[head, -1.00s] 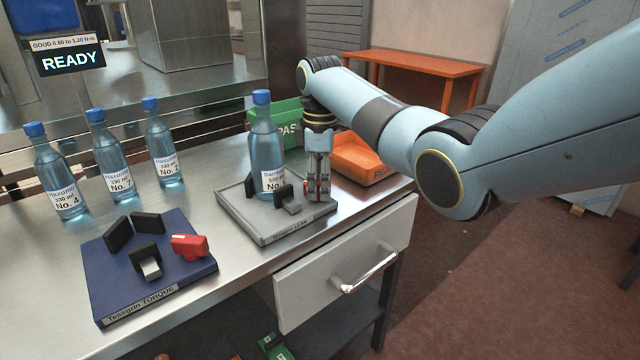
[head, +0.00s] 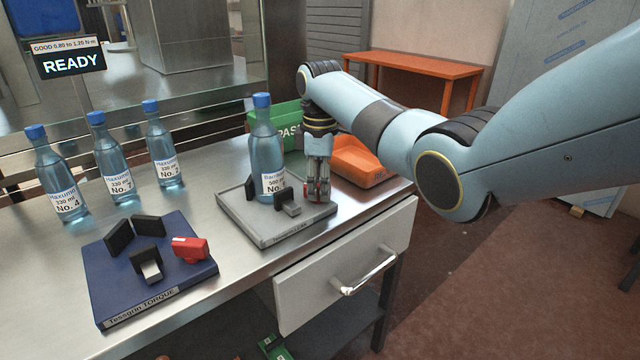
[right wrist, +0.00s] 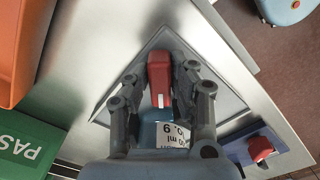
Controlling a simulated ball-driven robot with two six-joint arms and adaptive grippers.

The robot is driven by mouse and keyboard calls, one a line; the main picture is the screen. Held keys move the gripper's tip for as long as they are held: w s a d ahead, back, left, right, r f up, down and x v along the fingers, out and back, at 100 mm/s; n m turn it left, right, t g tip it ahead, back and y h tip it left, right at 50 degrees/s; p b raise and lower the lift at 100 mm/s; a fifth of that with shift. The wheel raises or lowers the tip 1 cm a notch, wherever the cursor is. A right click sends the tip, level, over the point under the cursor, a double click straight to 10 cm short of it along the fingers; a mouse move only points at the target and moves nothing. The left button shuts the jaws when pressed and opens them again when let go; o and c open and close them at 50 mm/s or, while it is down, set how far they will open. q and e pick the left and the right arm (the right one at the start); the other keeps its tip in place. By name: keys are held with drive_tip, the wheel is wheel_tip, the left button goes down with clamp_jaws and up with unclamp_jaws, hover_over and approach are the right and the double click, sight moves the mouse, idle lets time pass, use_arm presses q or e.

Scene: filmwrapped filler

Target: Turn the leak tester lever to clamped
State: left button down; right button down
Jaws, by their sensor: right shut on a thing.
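The leak tester (head: 262,234) is a grey plate near the right end of the steel table. A blue-capped bottle (head: 266,150) stands upright on it among dark clamp blocks. My right gripper (head: 318,192) points down at the plate's right side, shut on the lever. In the right wrist view the red lever (right wrist: 159,80) lies between the two fingers of my right gripper (right wrist: 160,92), with the bottle's label (right wrist: 172,134) just below it. In the head view the gripper mostly hides the lever. My left gripper is not in view.
A blue torque tester (head: 180,282) with a red lever (head: 190,249) sits at front left. Several blue-capped bottles (head: 113,160) stand behind it. A green PASS bin (head: 290,118) and an orange bin (head: 360,160) stand behind my right gripper. The drawer (head: 345,262) is below.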

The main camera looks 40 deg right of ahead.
drive_tip(key=m+p, duration=0.4)
drive_tip(key=shift+a+r+p, duration=0.1)
drive_tip(key=shift+r+p, duration=0.15)
drive_tip(key=shift+p, duration=0.15)
drive_tip(key=m+p, duration=0.1)
drive_tip(key=m, duration=0.2)
drive_tip(key=shift+s+p, duration=0.1)
drive_tip(key=shift+p, duration=0.3)
drive_tip(key=m+p, duration=0.1)
drive_tip(key=m, duration=0.1)
drive_tip(key=shift+a+f+m, duration=0.1)
drive_tip(key=shift+m, duration=0.3)
drive_tip(key=m+p, duration=0.1)
drive_tip(key=m, duration=0.1)
drive_tip(key=shift+a+m, duration=0.1)
drive_tip(key=shift+m, duration=0.3)
drive_tip(key=m+p, duration=0.1)
drive_tip(key=m, duration=0.3)
drive_tip(key=shift+a+f+m, duration=0.1)
drive_tip(key=shift+m, duration=0.3)
drive_tip(key=c, duration=1.2)
unclamp_jaws()
drive_tip(key=shift+o, duration=0.2)
